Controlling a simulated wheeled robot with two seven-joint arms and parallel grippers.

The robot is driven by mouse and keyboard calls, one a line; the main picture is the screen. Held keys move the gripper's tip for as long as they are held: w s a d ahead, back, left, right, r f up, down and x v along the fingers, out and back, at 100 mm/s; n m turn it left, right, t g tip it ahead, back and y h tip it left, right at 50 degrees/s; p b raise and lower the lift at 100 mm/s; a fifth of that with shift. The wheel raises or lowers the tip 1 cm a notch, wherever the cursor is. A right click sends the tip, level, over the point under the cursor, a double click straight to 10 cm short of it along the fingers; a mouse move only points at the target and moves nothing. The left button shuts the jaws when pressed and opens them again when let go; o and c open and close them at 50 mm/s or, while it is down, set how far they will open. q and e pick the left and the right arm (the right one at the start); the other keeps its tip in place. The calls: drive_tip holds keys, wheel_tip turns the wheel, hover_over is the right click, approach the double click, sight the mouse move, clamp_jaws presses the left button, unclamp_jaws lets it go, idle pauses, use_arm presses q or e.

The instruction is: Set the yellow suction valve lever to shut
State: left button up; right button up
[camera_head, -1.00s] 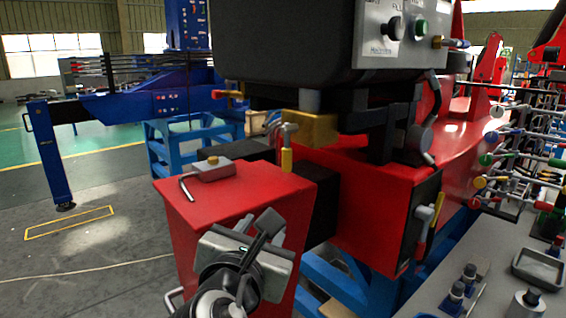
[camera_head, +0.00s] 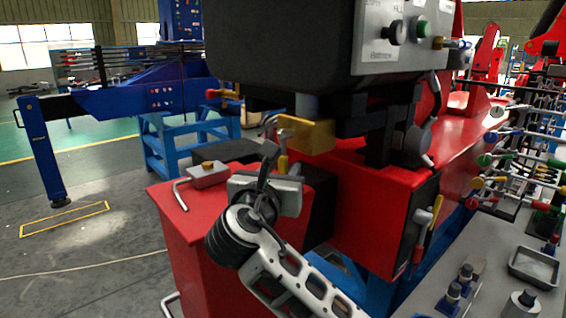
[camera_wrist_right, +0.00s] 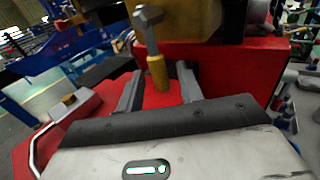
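The yellow suction valve lever (camera_head: 283,164) hangs roughly straight down beside the brass-coloured valve body (camera_head: 308,136), above the red box. In the right wrist view the lever's yellow grip (camera_wrist_right: 157,72) and grey hammer-like top show ahead. My right gripper (camera_head: 273,160) is close to the lever's lower end, over the red box. In the right wrist view its two fingers (camera_wrist_right: 160,84) are spread, with the yellow grip showing between them. I cannot tell whether the grip is in between or just beyond the fingertips. No contact is visible. My left gripper is not in view.
A red box (camera_head: 190,225) with a small grey switch box (camera_head: 208,174) and bent rod lies under my right arm. A black tank (camera_head: 280,50) hangs above the valve. A second yellow handle (camera_head: 436,238) is to the right. A grey bench (camera_head: 490,280) carries small parts.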

drive_tip(key=shift+x, duration=1.05)
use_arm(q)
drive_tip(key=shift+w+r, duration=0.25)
